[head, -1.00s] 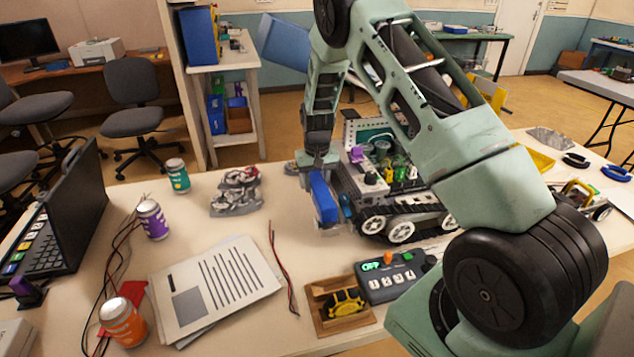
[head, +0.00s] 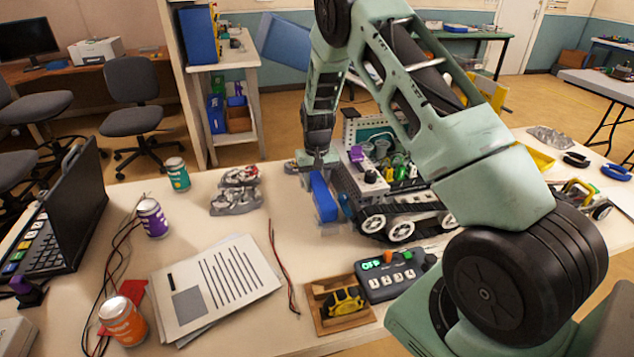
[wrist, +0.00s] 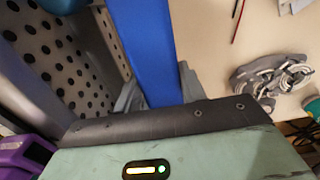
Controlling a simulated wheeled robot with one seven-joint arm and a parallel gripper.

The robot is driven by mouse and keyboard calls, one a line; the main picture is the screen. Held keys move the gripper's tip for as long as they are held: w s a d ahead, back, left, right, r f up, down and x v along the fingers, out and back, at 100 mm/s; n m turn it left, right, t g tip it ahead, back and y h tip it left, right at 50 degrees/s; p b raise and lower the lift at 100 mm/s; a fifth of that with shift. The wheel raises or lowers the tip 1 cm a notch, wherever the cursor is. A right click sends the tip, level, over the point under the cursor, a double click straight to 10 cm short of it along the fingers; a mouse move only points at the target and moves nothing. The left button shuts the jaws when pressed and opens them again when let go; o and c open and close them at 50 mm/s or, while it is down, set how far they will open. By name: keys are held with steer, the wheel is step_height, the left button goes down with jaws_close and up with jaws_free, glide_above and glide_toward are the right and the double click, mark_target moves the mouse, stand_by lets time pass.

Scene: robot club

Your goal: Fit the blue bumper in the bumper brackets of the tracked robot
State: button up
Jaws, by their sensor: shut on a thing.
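The blue bumper (head: 321,194) is held at the left end of the tracked robot (head: 399,207), with its long side running toward the viewer. It looks very close to that end; I cannot tell whether it touches. The bumper brackets are not clearly visible. My gripper (head: 321,165) is above the bumper's far part and shut on it. In the wrist view the bumper (wrist: 146,50) runs up between the grey fingertips of my gripper (wrist: 158,90). The perforated side plate of the tracked robot (wrist: 65,50) lies left of it there, with a gap between them.
A grey metal part (head: 236,190) lies left of the bumper. Papers (head: 215,290), a dark red wire (head: 283,265), a wooden tray (head: 318,322) and a grey control box (head: 392,277) lie nearer. Bare table (head: 250,222) shows left of the bumper.

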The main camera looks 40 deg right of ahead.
steer(key=shift+f+b, duration=0.7)
steer(key=shift+f, duration=0.55)
stand_by(1.5)
steer(key=o, duration=1.2)
steer(key=shift+o, duration=0.2)
steer(key=shift+r, duration=0.1)
steer(key=shift+r+p, duration=2.35)
steer(key=shift+r, duration=1.1)
steer(key=shift+a, duration=0.1)
